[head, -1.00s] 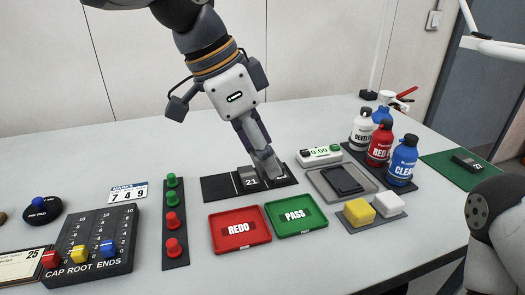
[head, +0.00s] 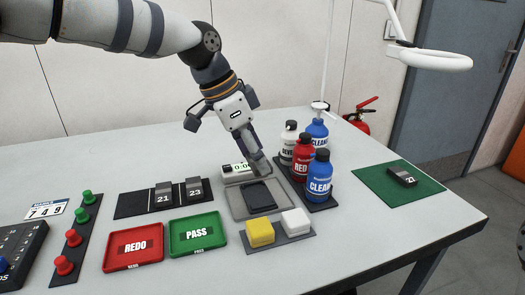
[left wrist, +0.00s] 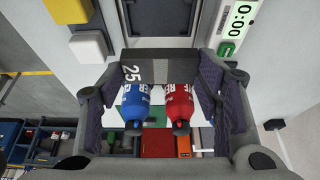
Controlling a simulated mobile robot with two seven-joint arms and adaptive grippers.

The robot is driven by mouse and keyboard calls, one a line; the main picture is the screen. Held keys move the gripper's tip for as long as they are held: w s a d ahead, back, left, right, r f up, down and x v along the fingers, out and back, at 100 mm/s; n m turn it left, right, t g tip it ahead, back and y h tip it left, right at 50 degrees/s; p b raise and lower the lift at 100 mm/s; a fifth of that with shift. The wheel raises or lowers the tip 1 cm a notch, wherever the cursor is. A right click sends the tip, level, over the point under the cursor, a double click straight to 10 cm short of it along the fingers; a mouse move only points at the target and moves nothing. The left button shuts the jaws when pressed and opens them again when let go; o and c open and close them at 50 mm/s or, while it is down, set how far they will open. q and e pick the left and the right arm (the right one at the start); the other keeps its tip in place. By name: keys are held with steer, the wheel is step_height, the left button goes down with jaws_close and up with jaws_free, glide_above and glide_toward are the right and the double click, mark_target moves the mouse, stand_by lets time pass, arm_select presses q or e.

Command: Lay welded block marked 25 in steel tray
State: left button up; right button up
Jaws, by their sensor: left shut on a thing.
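My left gripper (head: 259,166) is over the back part of the steel tray (head: 236,204) in the head view, pointing down. In the left wrist view its fingers (left wrist: 180,95) are shut on a dark grey block marked 25 (left wrist: 150,66), held crosswise between them. The block is mostly hidden by the gripper in the head view. The tray has a dark pad (head: 258,194) in it, and it shows at the top of the left wrist view (left wrist: 125,20). I cannot tell whether the block touches the tray. My right gripper is out of view.
Red, white and blue bottles (head: 303,152) stand close right of the tray. A timer (head: 237,171) is behind it; yellow (head: 260,233) and white (head: 295,222) blocks are in front. Blocks 21 (head: 163,195) and 23 (head: 194,190) sit on a black mat; block 27 (head: 402,177) is on a green mat.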

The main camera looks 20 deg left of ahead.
arm_select(q)
glide_above(260, 196)
steer(key=a, duration=0.1)
steer(key=f, duration=0.3)
steer(key=f+b, duration=0.1)
steer(key=shift+s+a+f, duration=0.1)
steer(key=shift+s+f, duration=0.15)
steer(key=shift+f, duration=1.35)
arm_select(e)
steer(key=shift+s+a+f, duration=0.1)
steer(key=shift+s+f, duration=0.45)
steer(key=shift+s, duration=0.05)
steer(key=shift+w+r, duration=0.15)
arm_select(q)
steer(key=shift+s+f+p, duration=0.1)
steer(key=shift+f+p, duration=0.2)
steer(key=shift+f, duration=0.05)
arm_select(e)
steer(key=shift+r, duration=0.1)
arm_select(q)
steer(key=o, duration=1.5)
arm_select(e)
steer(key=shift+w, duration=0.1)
